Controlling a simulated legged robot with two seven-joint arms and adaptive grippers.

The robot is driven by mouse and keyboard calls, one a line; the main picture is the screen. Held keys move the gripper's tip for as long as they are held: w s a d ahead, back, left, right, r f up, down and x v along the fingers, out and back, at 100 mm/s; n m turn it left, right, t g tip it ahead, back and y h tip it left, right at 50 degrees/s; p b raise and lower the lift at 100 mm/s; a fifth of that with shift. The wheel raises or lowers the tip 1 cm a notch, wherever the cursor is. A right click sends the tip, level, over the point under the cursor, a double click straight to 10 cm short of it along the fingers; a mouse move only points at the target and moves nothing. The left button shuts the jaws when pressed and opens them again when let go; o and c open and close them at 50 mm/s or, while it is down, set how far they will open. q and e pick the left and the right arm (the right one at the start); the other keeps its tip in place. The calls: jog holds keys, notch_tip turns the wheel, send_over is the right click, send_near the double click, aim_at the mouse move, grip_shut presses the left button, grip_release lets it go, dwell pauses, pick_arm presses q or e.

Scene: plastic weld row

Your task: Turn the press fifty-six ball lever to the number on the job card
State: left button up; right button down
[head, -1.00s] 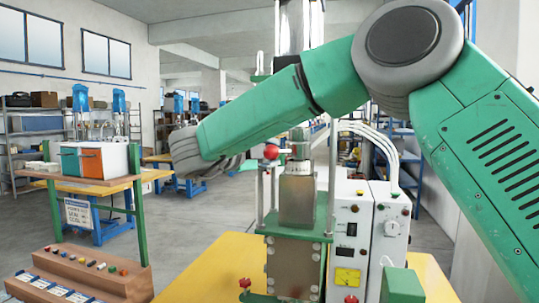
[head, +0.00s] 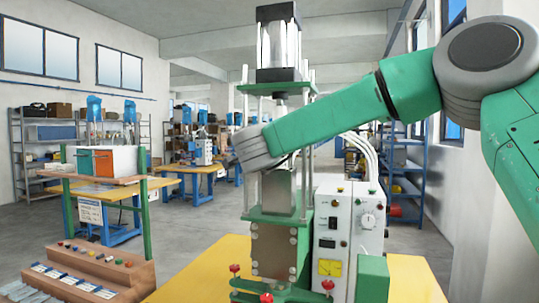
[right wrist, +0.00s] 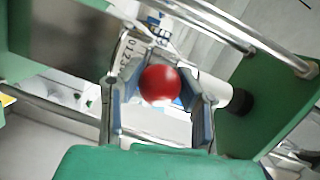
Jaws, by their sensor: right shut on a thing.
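The press (head: 281,245) stands on a yellow table in the head view, with a steel column and a green base. My right arm crosses in front of it, and its grey wrist hides the lever there. In the right wrist view the lever's red ball (right wrist: 160,85) sits between the two fingers of my right gripper (right wrist: 157,94), which is shut on it. A pale plate with small digits (right wrist: 126,58) shows just behind the left finger; the digits are too small to read surely. My left gripper is out of view. I cannot make out a job card for certain.
A white control box (head: 345,235) with a dial stands right of the press. A stand with a white and orange box (head: 103,160) and a hanging sheet (head: 90,212) is at the left. Floor between is clear.

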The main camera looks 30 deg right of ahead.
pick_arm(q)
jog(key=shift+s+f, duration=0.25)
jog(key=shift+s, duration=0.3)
pick_arm(e)
jog(key=shift+s+d+f+n+t+y, duration=0.3)
jog(key=shift+n+t+y, duration=0.1)
jog(key=shift+n+y, duration=0.2)
jog(key=c, duration=1.5)
grip_release()
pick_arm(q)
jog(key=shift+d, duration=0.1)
pick_arm(e)
jog(key=shift+o, duration=0.8)
jog(key=shift+d+r, duration=0.1)
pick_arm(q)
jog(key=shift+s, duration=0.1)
pick_arm(e)
jog(key=v, duration=1.1)
jog(key=shift+s+a, duration=0.3)
jog(key=shift+d, duration=0.1)
